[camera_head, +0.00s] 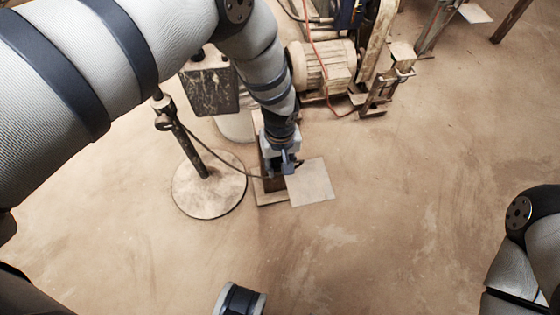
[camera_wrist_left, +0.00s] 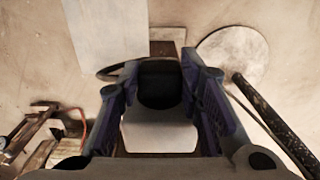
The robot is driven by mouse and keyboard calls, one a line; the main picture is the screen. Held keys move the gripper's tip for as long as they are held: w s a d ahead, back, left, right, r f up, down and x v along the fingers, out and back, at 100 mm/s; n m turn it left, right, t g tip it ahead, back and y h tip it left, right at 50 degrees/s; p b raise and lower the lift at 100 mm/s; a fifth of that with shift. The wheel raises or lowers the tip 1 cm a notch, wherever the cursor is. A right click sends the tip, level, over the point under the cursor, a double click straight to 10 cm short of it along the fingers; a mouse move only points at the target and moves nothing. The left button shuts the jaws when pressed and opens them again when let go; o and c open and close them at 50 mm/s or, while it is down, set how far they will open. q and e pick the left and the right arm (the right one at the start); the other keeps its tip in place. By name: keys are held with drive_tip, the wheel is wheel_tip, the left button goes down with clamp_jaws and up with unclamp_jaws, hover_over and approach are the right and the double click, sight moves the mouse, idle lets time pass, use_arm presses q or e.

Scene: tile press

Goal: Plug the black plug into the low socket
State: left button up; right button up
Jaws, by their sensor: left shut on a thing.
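My left gripper (camera_head: 283,167) reaches down in the middle of the head view, beside a dark brown post (camera_head: 273,184). In the left wrist view the gripper (camera_wrist_left: 160,90) is shut on the black plug (camera_wrist_left: 160,82), which sits between its two fingers. A dark cable (camera_head: 214,149) runs from the stand at the left to the gripper. The cable also bends beside the left finger in the left wrist view (camera_wrist_left: 108,73). I cannot make out the low socket; the gripper and plug may hide it. My right gripper is not in view.
A round-based stand (camera_head: 209,198) is left of the gripper. A pale flat panel (camera_head: 311,184) is close on its right. The post has a square base (camera_head: 268,200). A motor (camera_head: 323,68) and machine frame (camera_head: 378,45) stand behind.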

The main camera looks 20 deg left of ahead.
use_arm(q)
drive_tip(key=s+d+p, duration=0.1)
drive_tip(key=s, duration=0.1)
drive_tip(key=s+d+p, duration=0.2)
drive_tip(key=s, duration=0.1)
drive_tip(key=shift+d, duration=0.2)
idle(0.5)
